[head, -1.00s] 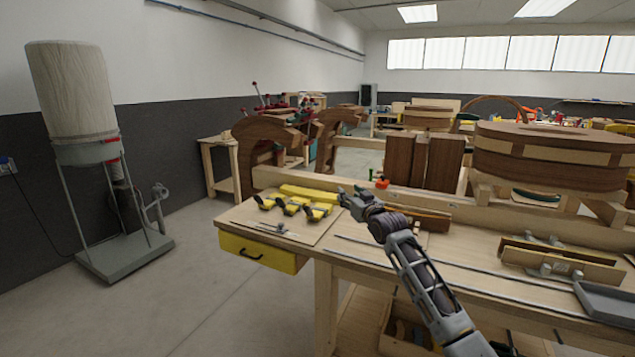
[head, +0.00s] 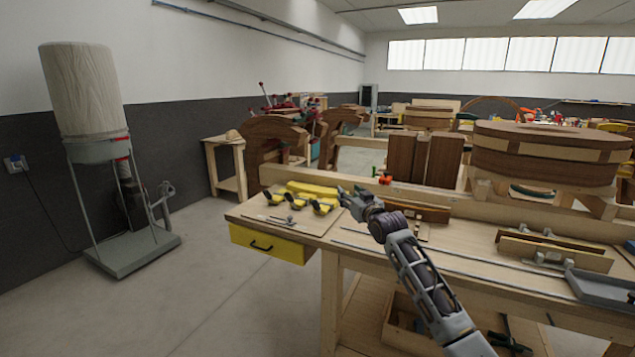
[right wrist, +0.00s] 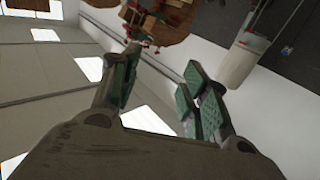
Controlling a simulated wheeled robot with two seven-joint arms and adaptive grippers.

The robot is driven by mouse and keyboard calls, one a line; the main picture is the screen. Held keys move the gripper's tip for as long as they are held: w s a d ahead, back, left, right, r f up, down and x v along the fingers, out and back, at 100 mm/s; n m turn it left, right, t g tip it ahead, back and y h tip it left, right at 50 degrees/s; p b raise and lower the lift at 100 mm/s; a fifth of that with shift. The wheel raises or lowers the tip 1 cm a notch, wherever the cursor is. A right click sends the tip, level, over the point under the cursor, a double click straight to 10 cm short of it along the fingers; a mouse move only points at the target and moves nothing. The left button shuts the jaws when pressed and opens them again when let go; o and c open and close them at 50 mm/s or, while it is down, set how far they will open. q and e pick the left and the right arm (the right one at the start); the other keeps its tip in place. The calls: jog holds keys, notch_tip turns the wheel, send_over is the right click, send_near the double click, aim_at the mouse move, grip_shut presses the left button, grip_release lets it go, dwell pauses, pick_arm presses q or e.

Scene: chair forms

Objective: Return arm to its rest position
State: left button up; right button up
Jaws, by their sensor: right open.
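My right gripper (head: 350,197) is above the workbench (head: 345,262), near its left end, beside the yellow clamps (head: 298,201). Its arm comes in from the lower right of the head view. In the right wrist view the right gripper (right wrist: 158,92) has its two green-padded fingers spread apart with nothing between them. That view looks across the room past the fingers, with the dust collector (right wrist: 243,58) beyond them. My left gripper is in neither view.
Wooden curved chair forms (head: 543,150) and dark upright boards (head: 425,158) stand behind the bench. A grey tray (head: 600,288) and a wooden jig (head: 553,252) lie on its right side. The yellow drawer (head: 268,244) faces open floor. The dust collector (head: 92,100) stands at left.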

jog(key=s+d+f+m+g+h, duration=0.1)
jog(key=s+d+f+g, duration=0.15)
jog(key=f, duration=1.35)
jog(key=s+d+f+g+h, duration=0.1)
jog(key=s+d+f, duration=0.15)
jog(key=f, duration=1.25)
jog(key=s+d+f+g+h, duration=0.1)
jog(key=s+f, duration=0.5)
jog(key=f, duration=0.3)
jog(key=s+d+f+g, duration=0.2)
jog(key=s+f, duration=0.3)
jog(key=f, duration=0.5)
jog(key=s+d+f+g+h, duration=0.1)
jog(key=s+f, duration=0.5)
jog(key=f, duration=0.3)
jog(key=s+d+f+g+h, duration=0.1)
jog(key=s+d+f+g, duration=0.1)
jog(key=s+f, duration=0.95)
jog(key=s+d+f+g, duration=0.2)
jog(key=s+f, duration=0.6)
jog(key=s, duration=0.6)
jog(key=s+d+f+g, duration=0.1)
jog(key=s+f, duration=0.3)
jog(key=s, duration=1.2)
jog(key=s+d+f+g, duration=0.1)
jog(key=s+f+g, duration=0.2)
jog(key=s, duration=1.4)
jog(key=shift+d+f+h, duration=0.15)
jog(key=shift+f+h, duration=0.25)
jog(key=shift+f, duration=0.55)
